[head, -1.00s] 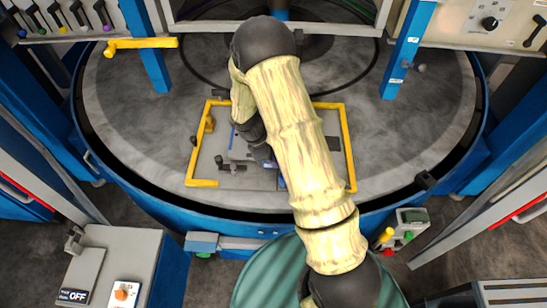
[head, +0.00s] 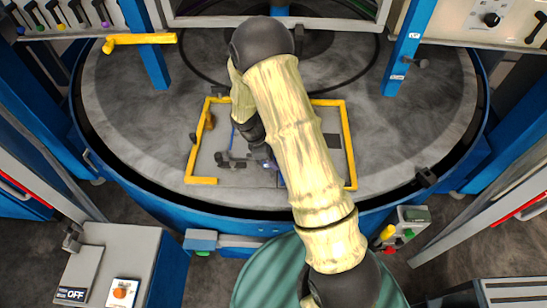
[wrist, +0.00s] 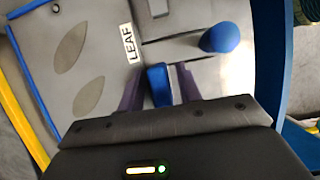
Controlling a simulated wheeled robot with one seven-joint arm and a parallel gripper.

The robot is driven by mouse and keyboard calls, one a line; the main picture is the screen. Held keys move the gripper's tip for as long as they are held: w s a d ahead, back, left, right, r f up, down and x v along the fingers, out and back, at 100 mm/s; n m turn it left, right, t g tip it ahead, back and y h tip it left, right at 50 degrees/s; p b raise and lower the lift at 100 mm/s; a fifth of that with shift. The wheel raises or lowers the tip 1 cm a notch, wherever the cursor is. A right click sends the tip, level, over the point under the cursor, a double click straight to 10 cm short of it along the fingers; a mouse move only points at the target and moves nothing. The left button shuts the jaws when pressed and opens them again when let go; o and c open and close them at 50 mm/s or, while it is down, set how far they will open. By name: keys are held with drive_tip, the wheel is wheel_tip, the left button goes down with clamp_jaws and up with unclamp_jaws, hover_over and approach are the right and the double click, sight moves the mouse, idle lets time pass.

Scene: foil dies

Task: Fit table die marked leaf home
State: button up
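The die marked LEAF (wrist: 93,60) is a grey plate with blue edges and leaf-shaped hollows, close below my gripper in the wrist view. Its white LEAF label (wrist: 130,43) is readable. A blue block handle (wrist: 158,86) stands between the two dark fingers of my gripper (wrist: 158,90), which look closed against its sides. A round blue knob (wrist: 220,38) stands to the right. In the head view my arm hides most of the die and the gripper. A yellow frame (head: 347,145) surrounds this area on the grey round table (head: 130,135).
A yellow rail (wrist: 22,120) runs along the die's left side in the wrist view. Blue posts (head: 403,52) and a yellow lever (head: 140,40) stand around the table. A dark rectangle (head: 333,141) lies inside the frame at right.

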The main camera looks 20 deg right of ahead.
drive_tip(key=shift+o, duration=0.2)
drive_tip(key=shift+s+f, duration=0.1)
drive_tip(key=b+v, duration=0.3)
drive_tip(key=v, duration=1.4)
drive_tip(key=shift+r+b, duration=0.35)
drive_tip(key=shift+b, duration=0.05)
drive_tip(key=s+d+m+t+y, duration=0.2)
drive_tip(key=s+d+m, duration=0.1)
drive_tip(key=s+m, duration=0.4)
drive_tip(key=s+d+m+t+y, duration=0.2)
drive_tip(key=s+d+m, duration=0.1)
drive_tip(key=s+m, duration=0.4)
drive_tip(key=shift+s, duration=1.15)
drive_tip(key=shift+w+d, duration=0.1)
drive_tip(key=shift+w, duration=0.1)
